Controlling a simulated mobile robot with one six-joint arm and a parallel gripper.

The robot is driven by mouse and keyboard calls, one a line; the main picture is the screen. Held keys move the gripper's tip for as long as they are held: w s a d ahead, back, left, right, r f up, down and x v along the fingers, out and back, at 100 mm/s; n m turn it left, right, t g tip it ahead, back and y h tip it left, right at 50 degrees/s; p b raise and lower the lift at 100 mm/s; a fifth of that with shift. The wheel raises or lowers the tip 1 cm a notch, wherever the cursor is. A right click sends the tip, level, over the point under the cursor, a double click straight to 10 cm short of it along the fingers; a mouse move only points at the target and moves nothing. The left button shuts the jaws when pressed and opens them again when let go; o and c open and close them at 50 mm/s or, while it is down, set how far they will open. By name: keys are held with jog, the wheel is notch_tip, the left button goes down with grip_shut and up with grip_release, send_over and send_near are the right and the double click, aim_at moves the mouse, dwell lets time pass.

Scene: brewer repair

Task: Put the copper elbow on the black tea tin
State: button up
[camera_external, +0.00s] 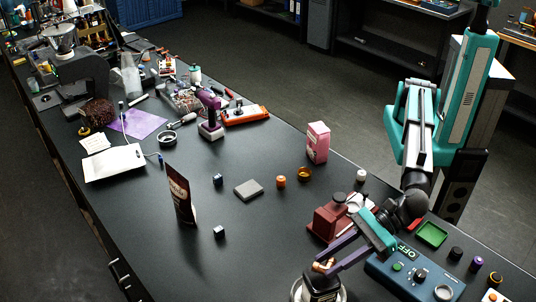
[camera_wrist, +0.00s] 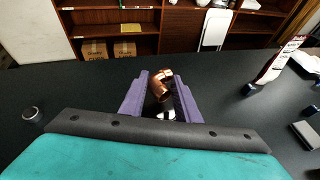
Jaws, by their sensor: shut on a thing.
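The copper elbow (camera_external: 323,266) is between the purple fingers of my gripper (camera_external: 329,263), which is shut on it. In the wrist view the shiny elbow (camera_wrist: 160,87) sits between the fingertips (camera_wrist: 161,92), its bent end upward. The black tea tin (camera_external: 321,288), with a pale label, is at the bottom edge of the external view, directly below the elbow in the picture. I cannot tell whether the elbow touches its top. In the wrist view the tin is mostly hidden behind the elbow and fingers.
A round silver-rimmed thing (camera_external: 296,291) shows around the tin's foot. A dark red box-like device (camera_external: 330,220) stands behind my gripper, and a blue control box (camera_external: 405,281) is to the right. A dark upright packet (camera_external: 180,195) stands left. The table between is mostly clear.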

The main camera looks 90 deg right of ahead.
jog(key=shift+f, duration=0.1)
jog(key=shift+f+p, duration=0.6)
jog(key=shift+f, duration=1.05)
jog(key=shift+f, duration=0.1)
jog(key=o, duration=1)
jog(key=b+v, duration=0.2)
jog(key=v, duration=1)
jog(key=shift+b, duration=0.3)
